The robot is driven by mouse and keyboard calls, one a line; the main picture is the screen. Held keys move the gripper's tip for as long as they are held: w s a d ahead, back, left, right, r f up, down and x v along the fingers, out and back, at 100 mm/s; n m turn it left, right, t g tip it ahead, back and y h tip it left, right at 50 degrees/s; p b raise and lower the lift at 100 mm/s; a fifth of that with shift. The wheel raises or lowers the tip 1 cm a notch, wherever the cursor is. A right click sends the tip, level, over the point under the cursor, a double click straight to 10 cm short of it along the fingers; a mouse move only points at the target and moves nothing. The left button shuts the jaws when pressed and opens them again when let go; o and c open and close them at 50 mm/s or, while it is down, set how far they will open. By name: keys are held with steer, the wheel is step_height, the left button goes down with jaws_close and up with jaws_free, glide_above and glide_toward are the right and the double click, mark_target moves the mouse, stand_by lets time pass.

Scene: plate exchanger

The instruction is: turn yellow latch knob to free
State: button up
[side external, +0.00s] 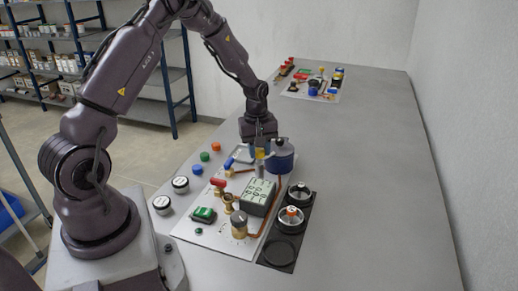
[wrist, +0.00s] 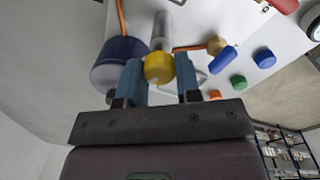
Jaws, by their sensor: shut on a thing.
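The yellow latch knob (wrist: 158,67) sits between the two blue fingertips of my gripper (wrist: 160,78) in the wrist view, and the gripper is shut on it. In the side external view the knob (side external: 260,153) shows as a small yellow spot under my gripper (side external: 260,148). A grey cylinder stands behind the knob in the wrist view. A dark blue, round vessel (side external: 281,156) stands right beside the knob; it also shows in the wrist view (wrist: 118,62). The turn angle of the knob cannot be told.
A black tray (side external: 280,252) is at the right. The grey table is clear farther right.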

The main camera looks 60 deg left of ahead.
steer(key=m, duration=0.4)
steer(key=shift+m, duration=0.3)
steer(key=m, duration=0.3)
steer(key=shift+m, duration=0.3)
steer(key=m, duration=0.4)
steer(key=shift+m+g, duration=0.3)
steer(key=shift+m, duration=1.8)
steer(key=o, duration=0.9)
steer(key=r, duration=1.3)
steer(key=shift+a, duration=0.3)
